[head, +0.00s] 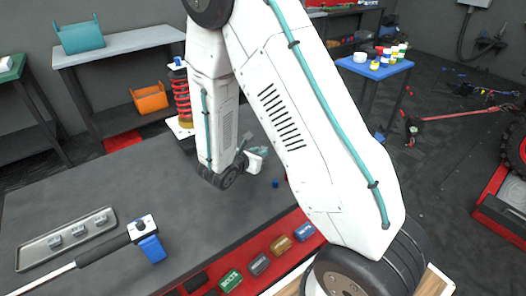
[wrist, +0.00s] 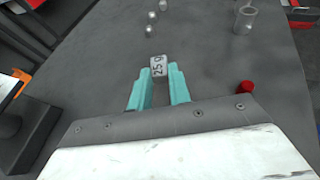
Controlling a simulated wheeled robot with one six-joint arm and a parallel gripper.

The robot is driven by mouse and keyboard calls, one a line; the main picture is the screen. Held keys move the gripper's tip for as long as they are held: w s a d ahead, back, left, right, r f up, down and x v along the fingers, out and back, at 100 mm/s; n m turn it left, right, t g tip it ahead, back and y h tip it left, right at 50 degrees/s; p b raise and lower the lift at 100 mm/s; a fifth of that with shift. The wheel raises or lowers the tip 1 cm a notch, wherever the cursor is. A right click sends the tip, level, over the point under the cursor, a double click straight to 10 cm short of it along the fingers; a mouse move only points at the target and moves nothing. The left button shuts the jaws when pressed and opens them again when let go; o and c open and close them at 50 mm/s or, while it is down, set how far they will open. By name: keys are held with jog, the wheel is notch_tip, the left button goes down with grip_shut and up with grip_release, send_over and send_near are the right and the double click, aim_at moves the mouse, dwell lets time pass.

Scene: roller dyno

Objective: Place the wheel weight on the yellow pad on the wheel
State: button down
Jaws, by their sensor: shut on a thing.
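My gripper (wrist: 158,88) has teal fingers closed on a small grey wheel weight (wrist: 158,66) marked 25, held at the fingertips above a dark grey surface. In the head view my gripper (head: 257,154) is small and partly hidden by my own arm, and the weight cannot be made out there. A grey tray (head: 30,258) at the lower left holds several similar grey weights (head: 78,230). A dark tyre (head: 517,145) is cut off at the right edge of the head view. No yellow pad shows in either view.
A black-handled tool (head: 105,252) with a blue part lies beside the tray. A red strip (head: 205,268) with coloured blocks runs along the bench front. In the wrist view, a clear cup (wrist: 245,18), a red cap (wrist: 245,87) and small metal pieces (wrist: 150,17) stand on the surface.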

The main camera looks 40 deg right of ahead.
jog(key=w+d, duration=0.2)
jog(key=d, duration=0.1)
jog(key=w+d, duration=0.1)
jog(key=shift+w+d+f, duration=0.15)
jog(key=shift+d+f, duration=0.1)
jog(key=shift+w+f, duration=0.1)
jog(key=shift+f, duration=1.65)
jog(key=shift+f, duration=0.1)
jog(key=c, duration=1.3)
grip_release()
